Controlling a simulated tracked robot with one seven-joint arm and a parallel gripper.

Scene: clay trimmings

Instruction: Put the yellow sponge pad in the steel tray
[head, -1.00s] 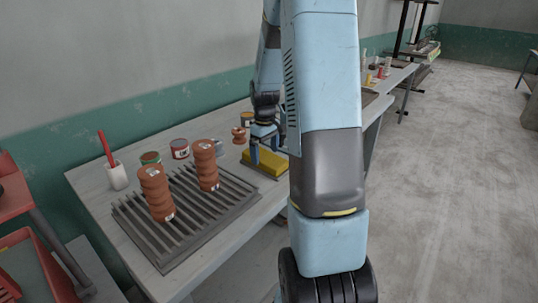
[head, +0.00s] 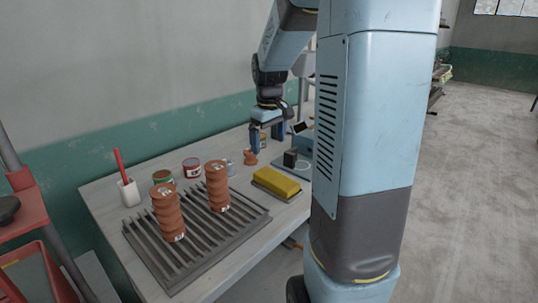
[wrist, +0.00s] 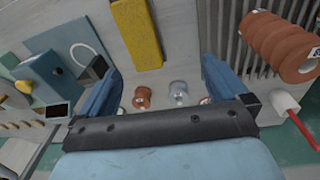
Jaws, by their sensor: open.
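The yellow sponge pad (head: 277,181) lies flat on the table with a narrow dark grey rim showing along its near edges, which looks like the shallow steel tray (head: 268,193). The pad also shows at the top of the wrist view (wrist: 145,36), with a thin grey border beside it. Most of the tray is hidden under the pad. My gripper (head: 268,139) is open and empty, above the table and clear of the pad, toward the wall side. Its two blue fingers stand wide apart in the wrist view (wrist: 160,72).
A slatted grey rack (head: 181,262) holds two ribbed terracotta pieces (head: 168,212). A white cup with a red handle (head: 129,192), tins (head: 191,168) and a small terracotta pot (head: 250,157) stand along the wall side. A blue device (wrist: 47,77) lies beyond the pad.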

